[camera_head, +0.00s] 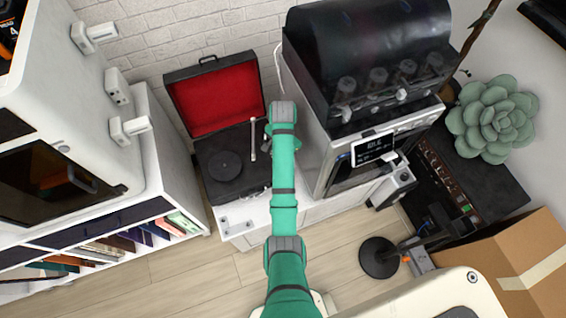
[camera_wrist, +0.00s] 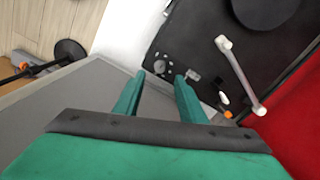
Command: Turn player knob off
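The record player (camera_head: 228,168) is a black case with an open, red-lined lid (camera_head: 216,98). It sits on a white cabinet, left of my arm. In the wrist view its black deck (camera_wrist: 200,40) shows the pale tonearm (camera_wrist: 240,75) and a small silver knob-like part (camera_wrist: 193,75). A round dotted patch (camera_wrist: 160,67) lies beside that part. My gripper (camera_wrist: 160,76) is open and empty, its two green fingers apart. The fingertips overlap the deck edge in view, close to the silver part; I cannot tell whether they touch. My arm hides the deck's right side in the head view.
A large machine with a dark hood (camera_head: 370,60) stands right of the record player. A white shelf unit (camera_head: 170,150) with books is on the left. A cardboard box (camera_head: 540,260) and a round black stand base (camera_head: 380,257) are at lower right. Wood floor shows in front.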

